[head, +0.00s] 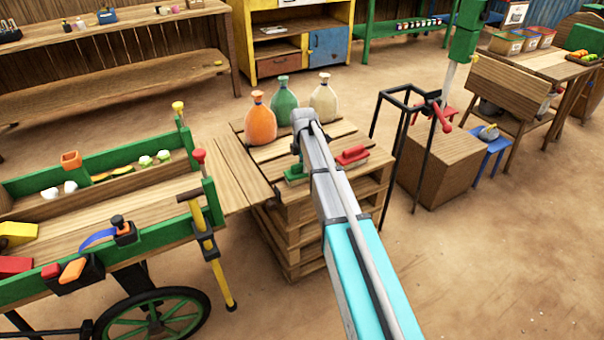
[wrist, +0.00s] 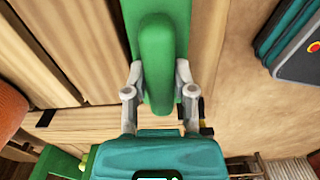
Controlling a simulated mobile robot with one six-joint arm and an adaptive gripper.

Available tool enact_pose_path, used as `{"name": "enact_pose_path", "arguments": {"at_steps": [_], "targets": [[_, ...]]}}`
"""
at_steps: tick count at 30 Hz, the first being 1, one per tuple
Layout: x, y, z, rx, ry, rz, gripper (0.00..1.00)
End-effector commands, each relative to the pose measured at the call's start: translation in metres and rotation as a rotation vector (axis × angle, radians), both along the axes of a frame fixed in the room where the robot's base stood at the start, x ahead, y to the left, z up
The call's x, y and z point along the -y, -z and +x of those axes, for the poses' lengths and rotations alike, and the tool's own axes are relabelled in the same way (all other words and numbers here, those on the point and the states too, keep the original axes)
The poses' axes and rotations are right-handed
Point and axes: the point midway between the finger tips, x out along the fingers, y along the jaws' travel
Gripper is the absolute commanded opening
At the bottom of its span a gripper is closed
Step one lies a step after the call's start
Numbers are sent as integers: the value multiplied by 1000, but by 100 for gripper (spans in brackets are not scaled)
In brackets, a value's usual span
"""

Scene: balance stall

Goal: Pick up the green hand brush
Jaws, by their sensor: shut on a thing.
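The green hand brush (head: 295,174) lies on top of the pallet stack (head: 273,150), partly hidden behind my arm in the head view. In the wrist view, the raised handle of the green hand brush (wrist: 157,45) runs up the middle of the picture. My gripper (wrist: 158,78) has one finger on each side of this handle and is shut on it. Its fingers are mostly hidden by my arm in the head view. I cannot tell whether the brush is clear of the boards.
A red brush (head: 351,156) lies to the right on the pallets. An orange sack (head: 260,122), a green sack (head: 284,102) and a cream sack (head: 323,100) stand behind. A cart (head: 150,222) adjoins the left side; a black frame (head: 402,140) stands right.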

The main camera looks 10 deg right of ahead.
Motion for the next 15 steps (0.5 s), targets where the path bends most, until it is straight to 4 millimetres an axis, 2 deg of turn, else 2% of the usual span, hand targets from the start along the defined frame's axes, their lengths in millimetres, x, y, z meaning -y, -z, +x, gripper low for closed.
{"name": "enact_pose_path", "arguments": {"at_steps": [2, 15], "targets": [[0, 0, 0, 0, 0, 0, 0], [0, -1, 0, 0, 0, 0, 0]]}}
